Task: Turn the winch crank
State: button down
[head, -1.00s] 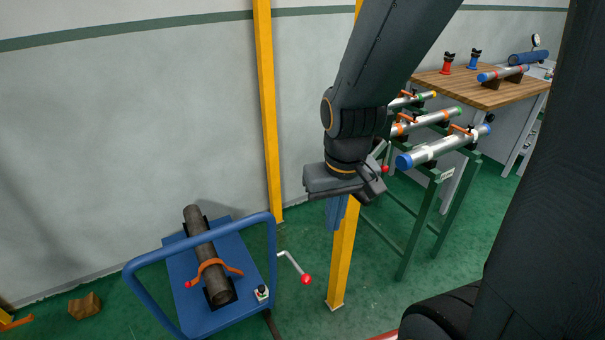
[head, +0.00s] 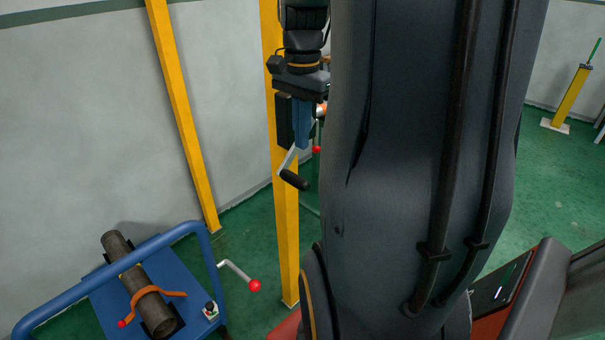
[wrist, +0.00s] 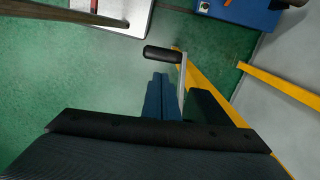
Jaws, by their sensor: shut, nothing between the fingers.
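The winch crank (head: 287,163) has a pale metal arm and a black handle (head: 294,180). It sits on a yellow post (head: 285,225), beside a dark winch body (head: 284,120). My gripper (head: 301,146) points down with its blue fingers together and empty, just above and right of the crank in the head view. In the wrist view, the black handle (wrist: 162,54) lies just beyond the fingertips (wrist: 161,77), and the crank arm (wrist: 183,85) runs along their right side. I cannot tell whether the fingers touch the crank.
A blue cart (head: 95,300) with a dark pipe (head: 137,283) stands at lower left. A red-knobbed crank (head: 240,273) juts out right of it. A second yellow post (head: 182,115) stands near the wall. My arm hides much of the right side. Green floor shows between the posts.

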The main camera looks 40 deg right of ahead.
notch_tip(320, 180, down, 10)
jog(key=p, duration=0.1)
jog(key=shift+s+d, duration=0.15)
jog(key=shift+d, duration=0.1)
jog(key=shift+a+r, duration=0.1)
jog(key=shift+r, duration=0.1)
dwell(0.3)
